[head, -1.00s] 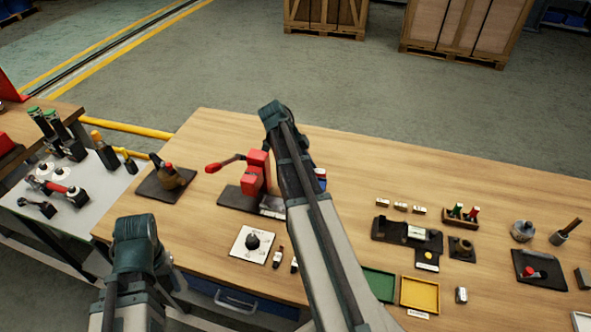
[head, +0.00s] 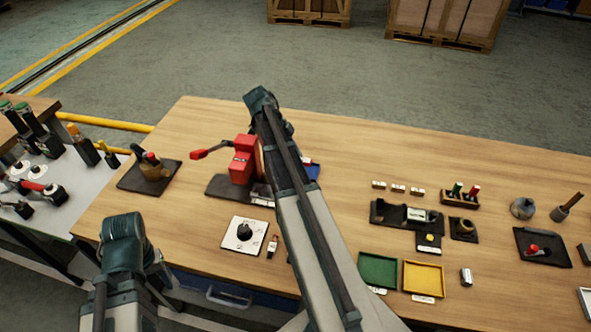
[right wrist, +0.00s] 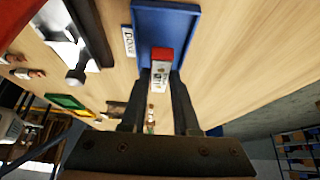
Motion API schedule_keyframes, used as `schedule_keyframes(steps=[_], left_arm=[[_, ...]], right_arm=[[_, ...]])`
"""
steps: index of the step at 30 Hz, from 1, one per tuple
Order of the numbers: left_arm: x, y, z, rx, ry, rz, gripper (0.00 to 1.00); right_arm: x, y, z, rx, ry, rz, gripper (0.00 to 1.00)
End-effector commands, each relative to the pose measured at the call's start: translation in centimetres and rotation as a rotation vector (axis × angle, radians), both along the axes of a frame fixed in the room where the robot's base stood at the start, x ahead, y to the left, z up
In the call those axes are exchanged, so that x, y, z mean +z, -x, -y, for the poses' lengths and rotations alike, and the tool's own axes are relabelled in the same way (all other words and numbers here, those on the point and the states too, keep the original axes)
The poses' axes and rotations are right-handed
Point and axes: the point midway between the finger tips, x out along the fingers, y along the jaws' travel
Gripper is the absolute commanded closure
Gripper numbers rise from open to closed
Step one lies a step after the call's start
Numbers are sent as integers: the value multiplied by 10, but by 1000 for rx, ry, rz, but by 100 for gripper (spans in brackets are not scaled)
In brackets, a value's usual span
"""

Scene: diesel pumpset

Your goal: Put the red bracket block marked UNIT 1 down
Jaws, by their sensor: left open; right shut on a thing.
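The red bracket block (right wrist: 160,70), with a red top and a white label face, is between the fingertips of my right gripper (right wrist: 158,80) in the right wrist view. The lettering is too small to read surely. The block is in front of the blue tray (right wrist: 180,14) in that view; whether it touches the tray floor I cannot tell. In the head view my right arm hides the block and gripper, and only a corner of the blue tray (head: 313,172) shows. My left gripper (head: 160,268) is open at the lower left, before the bench's front edge, its fingertips unclear.
A DONE label (right wrist: 128,41) lies beside the blue tray. A red hand-levered device (head: 243,160) stands left of my right arm. Green (head: 378,270) and yellow (head: 423,278) trays lie to its right. Bare wood lies behind the arm.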

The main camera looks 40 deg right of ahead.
Motion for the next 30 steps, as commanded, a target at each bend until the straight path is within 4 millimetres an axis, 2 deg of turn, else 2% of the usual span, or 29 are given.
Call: schedule_keyframes(steps=[5,15,27,28,30], left_arm=[[-3,0,0,0,0,0,41],[-39,0,0,0,0,0,41],[-41,0,0,0,0,0,41],[-40,0,0,0,0,0,41],[-39,0,0,0,0,0,41]], right_arm=[[-3,0,0,0,0,0,100],[-39,0,0,0,0,0,100],[-41,0,0,0,0,0,100],[-40,0,0,0,0,0,69],[-39,0,0,0,0,0,58]])
